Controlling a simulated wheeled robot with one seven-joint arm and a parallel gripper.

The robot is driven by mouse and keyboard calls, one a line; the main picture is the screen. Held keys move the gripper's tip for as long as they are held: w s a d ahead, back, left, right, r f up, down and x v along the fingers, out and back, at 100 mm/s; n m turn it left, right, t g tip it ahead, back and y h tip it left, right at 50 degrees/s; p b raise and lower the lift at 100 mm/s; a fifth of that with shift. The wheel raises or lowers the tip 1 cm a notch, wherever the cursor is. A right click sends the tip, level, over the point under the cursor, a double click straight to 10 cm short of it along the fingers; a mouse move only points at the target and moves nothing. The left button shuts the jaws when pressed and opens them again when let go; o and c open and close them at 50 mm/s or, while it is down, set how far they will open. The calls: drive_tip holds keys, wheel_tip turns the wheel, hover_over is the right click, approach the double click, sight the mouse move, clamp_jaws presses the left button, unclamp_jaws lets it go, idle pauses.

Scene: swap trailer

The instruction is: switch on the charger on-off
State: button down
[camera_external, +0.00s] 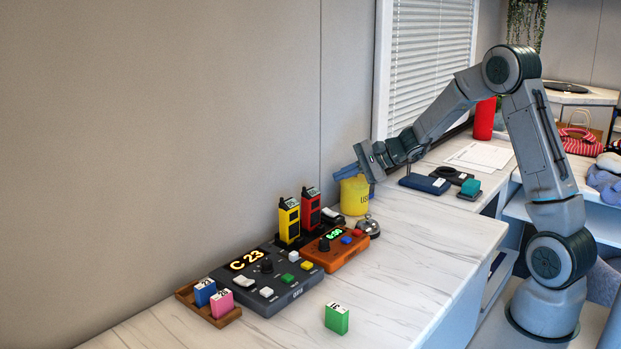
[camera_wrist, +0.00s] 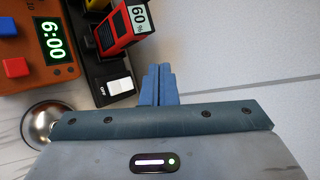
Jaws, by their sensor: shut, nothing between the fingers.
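The charger (camera_wrist: 104,75) is a black base at the upper left of the wrist view, with a white rocker switch (camera_wrist: 119,86) beside an "OFF" label. The switch's exact tilt is hard to tell. A red radio (camera_wrist: 118,28) showing 60% stands in the charger; in the external view a yellow radio (camera_external: 289,221) stands beside it. My gripper (camera_wrist: 158,70) has its blue fingers together and empty, just right of the switch in the wrist view. In the external view my gripper (camera_external: 346,171) is above and to the right of the charger, in front of the yellow bin.
A yellow bin (camera_external: 354,197) stands right of the charger. An orange clock box (camera_external: 336,256) showing 6:00 and a silver bell (camera_external: 370,227) are in front. A dark control box (camera_external: 283,295) reading C 23 is to the left. The counter's front right is clear.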

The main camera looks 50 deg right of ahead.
drive_tip(key=b, duration=0.4)
hover_over(332, 212)
drive_tip(key=s, duration=0.1)
wheel_tip(332, 212, down, 7)
drive_tip(key=shift+s+r, duration=0.1)
drive_tip(key=shift+s, duration=0.05)
drive_tip(key=shift+w+f+b, duration=0.35)
drive_tip(key=shift+f+b, duration=0.3)
drive_tip(key=shift+f, duration=0.1)
idle(1.2)
drive_tip(key=shift+w+f+b, duration=0.15)
drive_tip(key=shift+f+b, duration=0.25)
drive_tip(key=shift+b, duration=0.3)
drive_tip(key=shift+w+f+b, duration=0.1)
drive_tip(key=shift+f+b, duration=0.25)
drive_tip(key=shift+b, duration=0.05)
idle(0.4)
drive_tip(key=shift+r, duration=0.15)
drive_tip(key=shift+s+r, duration=0.25)
drive_tip(key=shift+r, duration=0.4)
